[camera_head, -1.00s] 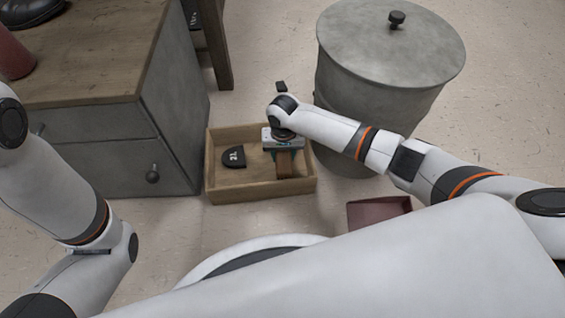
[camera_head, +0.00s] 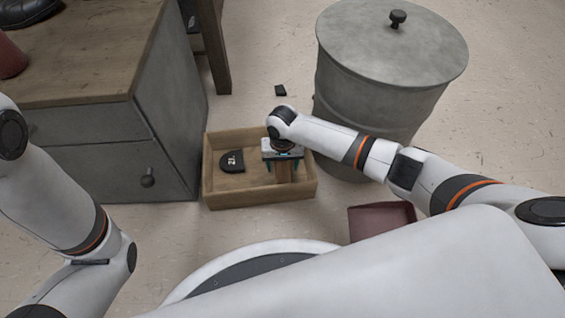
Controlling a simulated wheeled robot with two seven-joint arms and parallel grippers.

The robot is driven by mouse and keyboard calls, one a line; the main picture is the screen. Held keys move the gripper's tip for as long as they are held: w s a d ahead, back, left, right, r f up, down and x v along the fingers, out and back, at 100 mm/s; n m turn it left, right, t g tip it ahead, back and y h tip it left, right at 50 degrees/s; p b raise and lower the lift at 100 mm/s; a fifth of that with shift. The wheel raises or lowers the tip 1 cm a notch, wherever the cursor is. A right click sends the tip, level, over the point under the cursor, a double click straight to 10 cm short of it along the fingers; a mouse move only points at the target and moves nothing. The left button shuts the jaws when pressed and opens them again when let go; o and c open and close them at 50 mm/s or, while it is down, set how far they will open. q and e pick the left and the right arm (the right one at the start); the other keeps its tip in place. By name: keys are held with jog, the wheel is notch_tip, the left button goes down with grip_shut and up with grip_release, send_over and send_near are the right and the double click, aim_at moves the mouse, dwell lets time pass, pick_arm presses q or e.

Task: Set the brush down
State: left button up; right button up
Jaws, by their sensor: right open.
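A shallow wooden box (camera_head: 237,202) stands on the floor in the middle of the head view. My right gripper (camera_head: 284,174) points down into its right half, fingers open. A brown wooden piece, apparently the brush (camera_head: 286,172), shows between and under the fingers inside the box. The gripper body hides most of it, so I cannot tell whether the fingers touch it. My left arm shows at the left edge, but its gripper is out of view.
A black piece with a white number (camera_head: 232,161) lies in the box's left half. A grey lidded bin (camera_head: 388,75) stands behind right, a grey cabinet (camera_head: 110,160) at left. A dark red tray (camera_head: 381,221) and a small black piece (camera_head: 280,90) lie on the floor.

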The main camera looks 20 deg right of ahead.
jog(key=shift+r, duration=0.3)
notch_tip(320, 180, up, 11)
jog(key=p, duration=0.8)
jog(key=shift+f, duration=0.15)
jog(key=shift+r+p, duration=0.35)
jog(key=shift+p, duration=0.1)
jog(key=shift+r, duration=0.15)
